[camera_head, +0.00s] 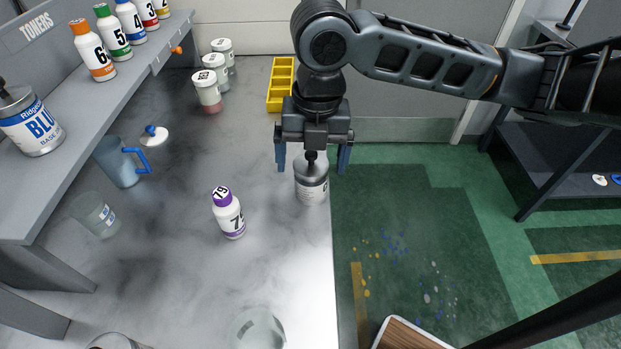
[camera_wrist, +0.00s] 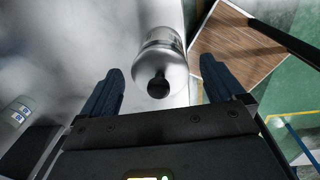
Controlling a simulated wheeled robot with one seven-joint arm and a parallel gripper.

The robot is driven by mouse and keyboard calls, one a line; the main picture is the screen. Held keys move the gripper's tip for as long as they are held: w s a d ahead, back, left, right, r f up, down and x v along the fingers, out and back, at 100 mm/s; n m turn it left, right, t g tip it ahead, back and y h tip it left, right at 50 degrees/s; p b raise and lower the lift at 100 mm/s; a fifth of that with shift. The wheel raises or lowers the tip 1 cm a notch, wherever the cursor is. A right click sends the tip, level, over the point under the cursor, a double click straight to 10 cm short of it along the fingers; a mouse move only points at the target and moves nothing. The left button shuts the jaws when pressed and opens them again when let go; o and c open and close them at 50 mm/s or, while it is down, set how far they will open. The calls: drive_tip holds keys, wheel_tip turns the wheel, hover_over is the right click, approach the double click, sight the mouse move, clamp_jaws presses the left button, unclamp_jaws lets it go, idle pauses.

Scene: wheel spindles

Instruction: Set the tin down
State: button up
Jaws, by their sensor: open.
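The tin (camera_head: 311,186) is a silver cylinder with a pale label and a dark knob on top. It stands upright at the right edge of the grey worktop. My gripper (camera_head: 313,160) is above it, with its blue fingers open on either side of the tin's upper part. In the wrist view the tin (camera_wrist: 164,58) lies between and a little beyond the open fingers of my gripper (camera_wrist: 164,90), with a visible gap on both sides. The tin's base is hard to make out.
The worktop (camera_head: 180,270) drops to a green floor just right of the tin. A purple-capped bottle (camera_head: 229,214) stands to the left. A yellow tray (camera_head: 281,84) and lidded jars (camera_head: 207,91) are behind. A blue jug (camera_head: 117,162) and clear beaker (camera_head: 95,214) are further left.

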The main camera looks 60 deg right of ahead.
drive_tip(key=shift+f, duration=0.25)
drive_tip(key=shift+c, duration=0.4)
drive_tip(key=c, duration=1.6)
drive_tip(key=shift+r, duration=0.1)
